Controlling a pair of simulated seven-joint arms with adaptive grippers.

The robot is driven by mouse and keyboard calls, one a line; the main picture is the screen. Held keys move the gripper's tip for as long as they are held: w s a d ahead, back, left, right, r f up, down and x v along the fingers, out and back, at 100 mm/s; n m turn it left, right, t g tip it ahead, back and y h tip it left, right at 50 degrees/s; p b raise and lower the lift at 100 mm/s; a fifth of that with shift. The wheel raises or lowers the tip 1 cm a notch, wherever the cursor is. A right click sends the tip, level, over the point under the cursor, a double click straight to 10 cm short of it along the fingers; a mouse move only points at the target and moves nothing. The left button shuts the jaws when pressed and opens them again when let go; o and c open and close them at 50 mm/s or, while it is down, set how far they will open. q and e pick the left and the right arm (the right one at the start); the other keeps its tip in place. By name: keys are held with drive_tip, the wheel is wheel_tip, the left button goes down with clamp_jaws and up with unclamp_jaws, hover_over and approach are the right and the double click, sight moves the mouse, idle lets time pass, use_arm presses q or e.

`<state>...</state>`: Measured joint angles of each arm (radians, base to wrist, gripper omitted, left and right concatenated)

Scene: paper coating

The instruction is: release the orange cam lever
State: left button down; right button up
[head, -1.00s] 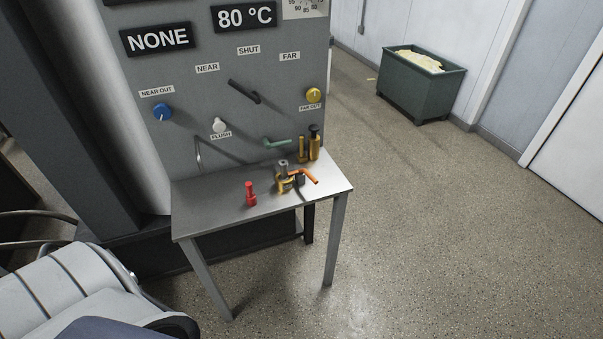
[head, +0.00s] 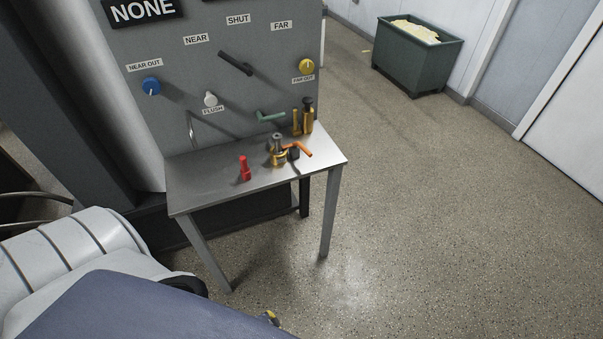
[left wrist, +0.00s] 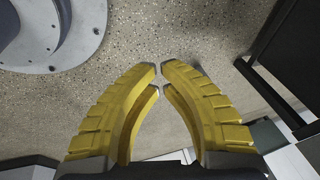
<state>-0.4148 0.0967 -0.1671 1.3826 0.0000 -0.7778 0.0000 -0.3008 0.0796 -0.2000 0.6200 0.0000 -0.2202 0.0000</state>
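The orange cam lever (head: 297,149) is on a small assembly with a brass-coloured clamp body (head: 279,158) and a grey cylinder (head: 277,142), standing on the metal shelf (head: 215,182) under the grey panel. The lever's arm points right, out over the shelf. In the left wrist view, my left gripper (left wrist: 159,68) has yellow fingers whose tips nearly meet, with nothing between them. It is over bare floor, away from the lever. A small yellow piece (head: 269,318) shows at the bottom of the head view; I cannot tell which part it is. My right gripper is not in view.
A red fitting (head: 244,169) stands left of the clamp; brass and black fittings (head: 304,117) stand behind it. A green lever (head: 270,117), black lever (head: 236,63), and blue (head: 151,86), white (head: 210,99) and yellow (head: 306,66) knobs project from the panel.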

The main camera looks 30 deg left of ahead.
use_arm(q)
drive_tip(key=w+a+r+m+t+y, duration=0.1)
drive_tip(key=w+a+r+t, duration=0.2)
drive_tip(key=r, duration=0.7)
drive_tip(key=w+a+r+m+y, duration=0.15)
drive_tip(key=w+r, duration=0.35)
drive_tip(key=r, duration=0.5)
drive_tip(key=w+a+r+m+t+y, duration=0.1)
drive_tip(key=w+a+r+m+t, duration=0.2)
drive_tip(key=r, duration=0.8)
drive_tip(key=w+a+r+m+t+h, duration=0.3)
drive_tip(key=w+a+r+m+h, duration=0.2)
drive_tip(key=m, duration=0.9)
drive_tip(key=w+a+r+m+t+h, duration=0.3)
drive_tip(key=w+a+r+m+h, duration=0.3)
drive_tip(key=m, duration=0.9)
drive_tip(key=w+r, duration=0.3)
drive_tip(key=w, duration=0.2)
drive_tip(key=shift+w+t+h, duration=0.15)
drive_tip(key=shift+t+h, duration=0.15)
drive_tip(key=shift+h, duration=0.05)
drive_tip(key=shift+a+r, duration=0.1)
drive_tip(key=shift+w, duration=0.1)
drive_tip(key=x, duration=1.4)
